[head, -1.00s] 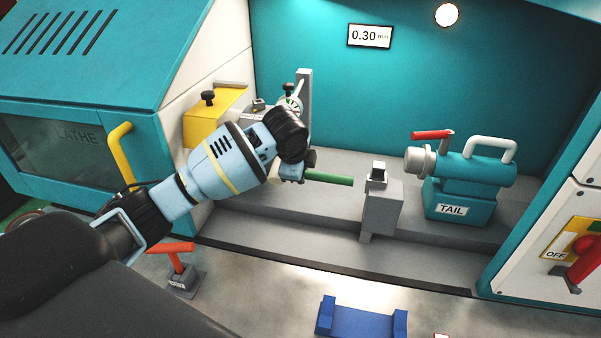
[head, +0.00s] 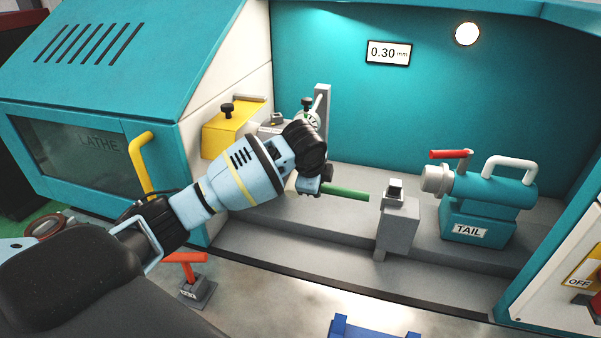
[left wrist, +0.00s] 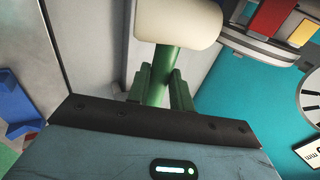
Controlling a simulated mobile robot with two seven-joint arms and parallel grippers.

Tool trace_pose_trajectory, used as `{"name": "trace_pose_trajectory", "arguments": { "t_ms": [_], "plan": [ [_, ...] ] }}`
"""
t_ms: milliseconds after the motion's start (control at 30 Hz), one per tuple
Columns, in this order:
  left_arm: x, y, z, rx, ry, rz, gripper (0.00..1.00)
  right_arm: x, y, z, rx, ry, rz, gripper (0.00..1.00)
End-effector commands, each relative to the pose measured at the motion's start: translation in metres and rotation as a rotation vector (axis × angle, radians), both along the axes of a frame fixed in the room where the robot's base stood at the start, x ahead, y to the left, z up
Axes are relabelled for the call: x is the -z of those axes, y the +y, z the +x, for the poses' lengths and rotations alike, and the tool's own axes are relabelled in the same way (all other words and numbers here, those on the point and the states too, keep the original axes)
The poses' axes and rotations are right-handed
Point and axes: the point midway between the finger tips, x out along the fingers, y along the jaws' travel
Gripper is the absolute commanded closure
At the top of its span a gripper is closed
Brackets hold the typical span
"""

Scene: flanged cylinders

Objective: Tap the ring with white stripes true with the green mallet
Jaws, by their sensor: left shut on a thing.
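My left gripper (head: 316,184) is shut on the green mallet (head: 347,193), inside the lathe bay. The green handle sticks out to the right, towards the grey tool post. In the left wrist view the mallet's cream head (left wrist: 180,22) stands beyond the fingers, which grip its green handle (left wrist: 157,78). A round grey part (left wrist: 268,45) with red, white and yellow patches shows at the top right there, cut off by the edge. I cannot tell whether it is the ring with white stripes. In the head view my arm hides that area. My right gripper is not in view.
A dial gauge (head: 313,119) stands behind my gripper. The readout (head: 388,53) shows 0.30 mm. The tool post (head: 398,220) and teal tailstock (head: 489,190) stand to the right. A yellow block (head: 232,130) and yellow door handle (head: 143,164) are left. A blue cradle (head: 370,330) lies in front.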

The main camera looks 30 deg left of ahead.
Motion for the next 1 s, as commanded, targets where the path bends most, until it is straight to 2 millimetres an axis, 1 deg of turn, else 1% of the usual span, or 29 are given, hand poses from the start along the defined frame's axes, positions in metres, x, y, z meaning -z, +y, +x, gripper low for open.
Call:
{"name": "trace_pose_trajectory", "arguments": {
  "t_ms": [533, 667, 1000],
  "plan": [
    [-0.002, 0.001, 0.004, 0.001, -0.005, -0.001, 1.0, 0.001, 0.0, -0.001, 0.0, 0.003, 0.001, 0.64],
    [-0.002, 0.0, -0.002, 0.002, -0.005, 0.0, 1.0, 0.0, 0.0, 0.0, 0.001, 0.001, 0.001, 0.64],
    [-0.002, -0.006, -0.025, 0.001, -0.005, -0.001, 1.0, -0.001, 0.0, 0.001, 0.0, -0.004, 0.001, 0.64]
  ]
}}
